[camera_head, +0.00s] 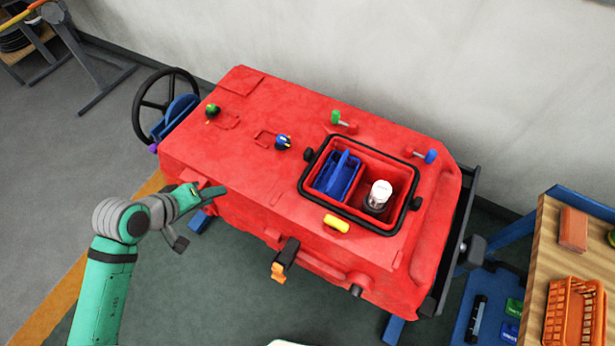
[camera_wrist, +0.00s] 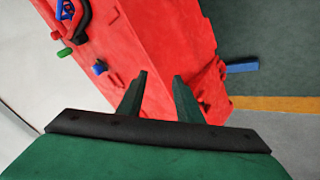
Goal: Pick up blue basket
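The blue basket (camera_head: 338,174) sits in the left compartment of the open black-rimmed tank on the red machine (camera_head: 245,130). Its handle stands up across the top. In the wrist view a bit of blue (camera_wrist: 64,9), which looks like the basket, shows inside the black rim at the top left. My gripper (camera_head: 200,200) is at the left front edge of the machine, well to the left of the basket. In the wrist view my gripper (camera_wrist: 161,82) has its two green fingers apart with nothing between them.
A white-capped jar (camera_head: 379,195) stands in the tank's right compartment. Knobs and a yellow handle (camera_head: 336,223) stick up around the tank. A steering wheel (camera_head: 165,105) is at the machine's left end. A wooden table (camera_head: 549,235) with an orange basket (camera_head: 574,312) stands at the right.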

